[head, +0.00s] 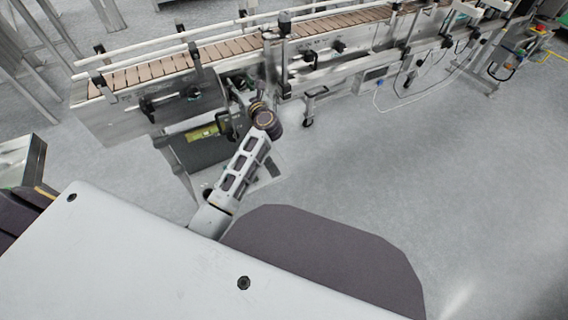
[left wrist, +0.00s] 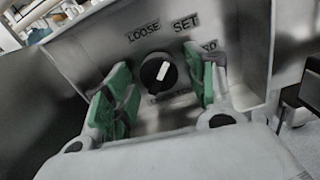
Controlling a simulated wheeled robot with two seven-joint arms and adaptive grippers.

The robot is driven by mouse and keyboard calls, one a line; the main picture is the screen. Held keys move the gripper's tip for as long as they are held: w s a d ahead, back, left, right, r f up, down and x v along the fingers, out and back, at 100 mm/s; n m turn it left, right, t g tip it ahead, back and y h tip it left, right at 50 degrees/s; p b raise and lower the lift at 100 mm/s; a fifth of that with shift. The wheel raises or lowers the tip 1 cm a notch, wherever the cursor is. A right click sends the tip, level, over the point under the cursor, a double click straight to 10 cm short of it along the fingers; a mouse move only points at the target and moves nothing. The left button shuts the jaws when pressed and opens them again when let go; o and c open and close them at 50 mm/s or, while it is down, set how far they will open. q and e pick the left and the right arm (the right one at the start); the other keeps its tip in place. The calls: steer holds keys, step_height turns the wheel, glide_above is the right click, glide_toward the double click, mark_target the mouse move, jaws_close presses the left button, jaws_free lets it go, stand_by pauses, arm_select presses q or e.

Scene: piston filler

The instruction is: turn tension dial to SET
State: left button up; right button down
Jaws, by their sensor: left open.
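The tension dial (left wrist: 158,75) is a round black knob with a white pointer line, on a metal panel (left wrist: 240,50) in the left wrist view. The pointer points up and slightly right, between the LOOSE label (left wrist: 143,33) and the SET label (left wrist: 186,22). A third label at the right is partly hidden behind a finger, and so is lettering below the dial. My left gripper (left wrist: 158,62) is open, with one green-padded finger on each side of the dial and a visible gap to it. In the head view my left arm reaches to the machine's side; the dial cannot be made out there.
A long conveyor (head: 190,60) with brown slats runs across the back, with rails, posts and clamps along it. A hanging cable loops at its right. A dark-topped low unit (head: 205,150) stands beside my left arm. The grey floor (head: 420,180) at the right is clear.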

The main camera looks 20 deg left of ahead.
arm_select(q)
steer(key=shift+w+n+b, duration=0.1)
steer(key=shift+n+b, duration=1.9)
steer(key=shift+b, duration=0.8)
steer(key=p+v, duration=0.3)
steer(key=v, duration=1.1)
steer(key=shift+w+d+f+m+t+h+p, duration=1.2)
steer(key=shift+m+p, duration=1.8)
steer(key=shift+m, duration=1.7)
steer(key=shift+w+d+f+m+t+h+p, duration=0.7)
steer(key=shift+d+m+t+h+p, duration=1)
steer(key=shift+m+p, duration=2.15)
steer(key=s+d+f+m+g+h+p, duration=0.1)
steer(key=s+d+f+m+h+p, duration=0.1)
steer(key=f+m, duration=0.5)
steer(key=s+d+f+m+g+h+p, duration=0.1)
steer(key=s+f+m+h+p, duration=0.4)
steer(key=m, duration=0.5)
steer(key=shift+s+d+f+m+h+p, duration=0.2)
steer(key=shift+d+f+m+h+p, duration=0.15)
steer(key=shift+d+f+p, duration=0.65)
